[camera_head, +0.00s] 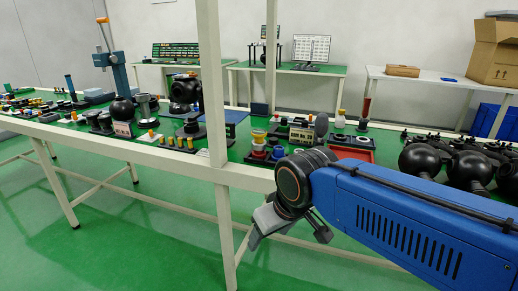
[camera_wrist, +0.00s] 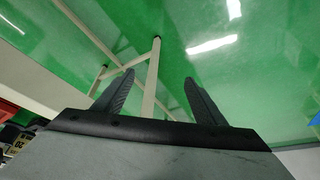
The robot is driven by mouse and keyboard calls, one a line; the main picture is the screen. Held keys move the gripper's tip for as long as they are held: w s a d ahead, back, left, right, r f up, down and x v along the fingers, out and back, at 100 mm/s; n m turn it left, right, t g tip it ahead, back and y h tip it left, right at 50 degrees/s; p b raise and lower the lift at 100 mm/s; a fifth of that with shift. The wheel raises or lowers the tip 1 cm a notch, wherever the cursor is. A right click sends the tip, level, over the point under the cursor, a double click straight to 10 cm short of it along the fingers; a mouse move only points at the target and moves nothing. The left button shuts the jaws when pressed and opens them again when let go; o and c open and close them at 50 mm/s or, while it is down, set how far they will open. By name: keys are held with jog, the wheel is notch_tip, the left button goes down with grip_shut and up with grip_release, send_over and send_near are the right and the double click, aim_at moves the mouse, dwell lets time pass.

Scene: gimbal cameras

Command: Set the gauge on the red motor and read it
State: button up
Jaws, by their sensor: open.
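My gripper (camera_head: 284,222) hangs in front of the long table's front edge in the head view, below the table top. In the wrist view my gripper (camera_wrist: 160,80) is open, its two dark fingers apart with nothing between them. Behind them are the green floor and white table legs. I cannot make out a red motor or a gauge for certain in either view. A red open box (camera_head: 352,155) stands on the table just behind my arm, and its contents are too small to tell.
The long green-topped table (camera_head: 125,157) is crowded with small parts. A white post (camera_head: 211,85) rises at its front edge. A blue stand (camera_head: 120,75) is at the left, and several black round units (camera_head: 424,160) at the right. The floor in front is clear.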

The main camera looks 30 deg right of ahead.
dwell(0.7)
jog(key=o, duration=0.9)
jog(key=w+d+r+m, duration=0.1)
jog(key=w+r, duration=0.4)
jog(key=r, duration=0.1)
jog(key=w+d+r+m+g, duration=0.1)
jog(key=w+d+r+m, duration=0.1)
jog(key=w+r, duration=0.3)
jog(key=w+d+r+m+g, duration=0.1)
jog(key=w+d+r, duration=0.1)
jog(key=w+r, duration=0.3)
notch_tip(320, 180, up, 4)
jog(key=shift+w+d+f+m, duration=0.1)
jog(key=shift+m, duration=0.3)
jog(key=w+d+r+m+g, duration=0.1)
jog(key=w+d+r+m, duration=0.2)
jog(key=w+d+r, duration=0.4)
jog(key=w+d+r+m+g, duration=0.2)
jog(key=w+d+r+m, duration=0.15)
jog(key=w+r, duration=0.35)
jog(key=shift+n, duration=0.45)
jog(key=f, duration=0.7)
jog(key=w+f, duration=0.1)
jog(key=f, duration=0.3)
jog(key=shift+f, duration=0.1)
